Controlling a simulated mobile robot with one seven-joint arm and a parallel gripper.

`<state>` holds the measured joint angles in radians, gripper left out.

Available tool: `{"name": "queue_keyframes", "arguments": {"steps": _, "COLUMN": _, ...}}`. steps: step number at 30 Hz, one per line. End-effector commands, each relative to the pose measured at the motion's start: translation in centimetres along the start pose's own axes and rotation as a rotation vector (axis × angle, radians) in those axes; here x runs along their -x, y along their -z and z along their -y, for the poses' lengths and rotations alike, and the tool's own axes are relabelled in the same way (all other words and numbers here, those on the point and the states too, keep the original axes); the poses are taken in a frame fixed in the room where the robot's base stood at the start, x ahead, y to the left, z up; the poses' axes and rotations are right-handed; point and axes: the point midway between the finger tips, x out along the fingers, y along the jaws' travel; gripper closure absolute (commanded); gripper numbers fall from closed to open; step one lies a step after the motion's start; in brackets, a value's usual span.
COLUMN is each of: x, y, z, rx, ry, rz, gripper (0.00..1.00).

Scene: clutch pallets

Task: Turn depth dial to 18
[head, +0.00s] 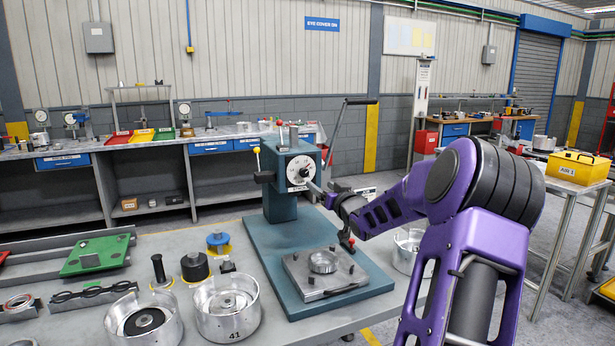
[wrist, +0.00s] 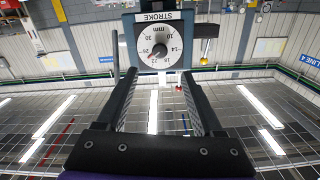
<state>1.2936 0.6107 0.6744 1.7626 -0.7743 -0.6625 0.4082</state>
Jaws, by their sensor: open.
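The depth dial (head: 300,170) is a round white face with a dark centre on the front of a teal press (head: 280,205). In the wrist view the white dial (wrist: 160,50) carries numbers and "mm" below a STROKE label. A red mark shows on its lower part, but I cannot read the exact setting. My gripper (head: 315,188) is just in front of the dial in the head view. In the wrist view my gripper (wrist: 158,76) is open, its two fingers apart and pointing at the dial, with nothing held. Whether the fingertips touch the dial I cannot tell.
The press has a long dark lever (head: 338,130) at its right. A plate with a metal ring (head: 322,262) sits on its base. Metal housings (head: 225,308) and a green plate (head: 97,254) lie to the left on the table. A yellow box (head: 578,167) stands at the right.

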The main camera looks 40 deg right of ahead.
Motion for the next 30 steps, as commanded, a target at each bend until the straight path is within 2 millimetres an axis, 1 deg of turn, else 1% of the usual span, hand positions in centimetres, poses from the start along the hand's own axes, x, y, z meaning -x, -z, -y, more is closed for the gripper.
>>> {"name": "queue_keyframes", "arguments": {"steps": 1, "x": -1.2, "y": 0.0, "z": 0.1, "rx": -0.002, "ry": 0.003, "rz": -0.001, "gripper": 0.31}}
{"name": "queue_keyframes", "arguments": {"steps": 6, "x": -4.7, "y": 0.0, "z": 0.1, "rx": -0.002, "ry": 0.002, "rz": -0.001, "gripper": 0.31}}
{"name": "queue_keyframes", "arguments": {"steps": 12, "x": -8.2, "y": 0.0, "z": 0.1, "rx": 0.0, "ry": 0.001, "rz": -0.001, "gripper": 0.31}}
{"name": "queue_keyframes", "arguments": {"steps": 15, "x": -9.5, "y": 0.1, "z": 0.0, "rx": 0.001, "ry": 0.0, "rz": -0.001, "gripper": 0.31}}
{"name": "queue_keyframes", "arguments": {"steps": 18, "x": -10.4, "y": 0.0, "z": 0.0, "rx": 0.001, "ry": 0.0, "rz": 0.0, "gripper": 0.31}}
{"name": "queue_keyframes", "arguments": {"steps": 21, "x": -11.0, "y": 0.0, "z": 0.0, "rx": 0.002, "ry": -0.001, "rz": 0.0, "gripper": 0.31}}
{"name": "queue_keyframes", "arguments": {"steps": 30, "x": -11.3, "y": 0.0, "z": 0.0, "rx": 0.002, "ry": -0.001, "rz": 0.0, "gripper": 0.31}}
